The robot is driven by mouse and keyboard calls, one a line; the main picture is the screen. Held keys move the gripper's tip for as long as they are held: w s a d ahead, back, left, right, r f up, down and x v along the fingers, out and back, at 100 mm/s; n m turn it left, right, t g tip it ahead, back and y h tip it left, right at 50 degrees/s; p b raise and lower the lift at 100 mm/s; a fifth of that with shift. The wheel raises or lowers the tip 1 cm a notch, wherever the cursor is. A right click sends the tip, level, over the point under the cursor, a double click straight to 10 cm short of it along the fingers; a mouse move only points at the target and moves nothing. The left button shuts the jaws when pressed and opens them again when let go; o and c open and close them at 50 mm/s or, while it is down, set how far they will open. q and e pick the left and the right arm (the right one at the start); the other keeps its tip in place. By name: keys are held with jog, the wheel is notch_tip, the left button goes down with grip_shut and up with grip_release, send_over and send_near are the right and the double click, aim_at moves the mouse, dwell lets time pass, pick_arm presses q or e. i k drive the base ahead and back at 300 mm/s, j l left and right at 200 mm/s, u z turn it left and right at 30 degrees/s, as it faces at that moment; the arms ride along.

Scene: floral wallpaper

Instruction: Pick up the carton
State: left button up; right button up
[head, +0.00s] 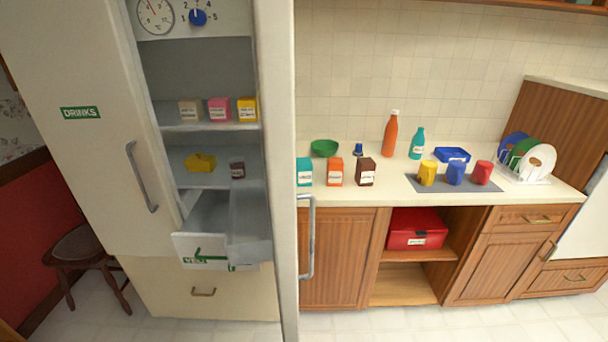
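Several box-shaped packages could be the carton; I cannot tell which one is meant. In the open fridge, a beige carton (190,110), a pink carton (219,109) and a yellow carton (247,109) stand in a row on the upper shelf. On the counter, a teal box (304,172), an orange box (335,172) and a dark brown box (366,172) stand upright in a row near the front edge. Neither of my grippers is in the head view.
Yellow cheese (201,162) and a small dark jar (237,170) sit on the lower shelf. Bottles, cups on a mat (425,187) and a dish rack (530,176) occupy the counter.

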aim_at(304, 165)
jog(key=i+l+u, duration=0.2)
jog(key=l, duration=0.2)
jog(key=i+l+u, duration=0.2)
jog(key=l, duration=0.25)
jog(key=l+u, duration=0.2)
jog(key=l, duration=0.25)
jog(key=i+l+u, duration=0.2)
jog(key=l, duration=0.25)
jog(key=k, duration=0.1)
